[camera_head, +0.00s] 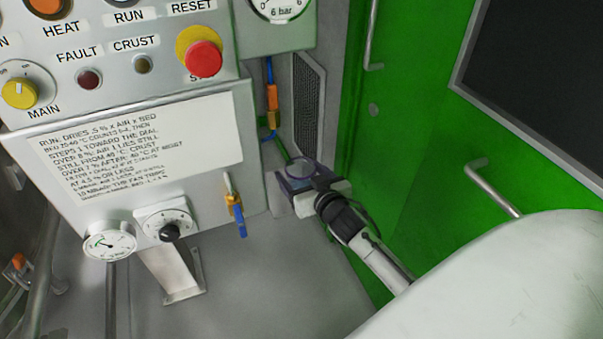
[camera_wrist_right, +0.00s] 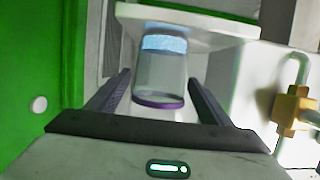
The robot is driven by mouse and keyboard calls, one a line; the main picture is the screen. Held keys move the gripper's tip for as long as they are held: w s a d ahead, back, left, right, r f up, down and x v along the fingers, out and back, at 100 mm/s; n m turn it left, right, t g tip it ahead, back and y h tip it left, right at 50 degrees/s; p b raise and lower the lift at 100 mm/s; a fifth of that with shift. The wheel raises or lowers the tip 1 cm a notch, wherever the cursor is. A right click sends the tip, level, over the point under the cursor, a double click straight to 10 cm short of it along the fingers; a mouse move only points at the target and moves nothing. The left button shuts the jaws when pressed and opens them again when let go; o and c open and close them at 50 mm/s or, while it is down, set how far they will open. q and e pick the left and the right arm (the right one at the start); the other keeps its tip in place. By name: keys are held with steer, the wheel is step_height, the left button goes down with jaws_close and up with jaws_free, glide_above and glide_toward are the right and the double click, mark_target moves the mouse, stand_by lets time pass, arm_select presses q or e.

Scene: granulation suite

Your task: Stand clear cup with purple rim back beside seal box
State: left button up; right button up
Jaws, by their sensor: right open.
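The clear cup with the purple rim (camera_wrist_right: 160,78) shows in the right wrist view, its purple rim toward the gripper's palm and its pale blue end away from it. My right gripper (camera_wrist_right: 160,88) is open, with one dark finger on each side of the cup and gaps visible between. In the head view the right gripper (camera_head: 309,186) is at the corner beside the green wall, around the cup (camera_head: 300,169), which is partly hidden. Whether the cup touches anything is unclear. I cannot clearly pick out the seal box. My left gripper is not in view.
The control panel (camera_head: 215,125) with a red stop button (camera_head: 203,58) stands left of the gripper. A blue-handled valve (camera_head: 238,215) sticks out nearby. A green wall (camera_head: 410,200) with a metal handle (camera_head: 495,188) is close on the right. The grey surface below is mostly clear.

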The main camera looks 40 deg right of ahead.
steer(key=shift+r, duration=0.2)
steer(key=p+v, duration=0.2)
steer(key=v, duration=0.9)
steer(key=s+a+f+n+g+y, duration=0.5)
steer(key=s+a+f, duration=1)
steer(key=a, duration=0.3)
steer(key=shift+s+a+f+g+y, duration=0.2)
steer(key=shift+s+f+g+y, duration=0.15)
steer(key=shift+s+y, duration=0.2)
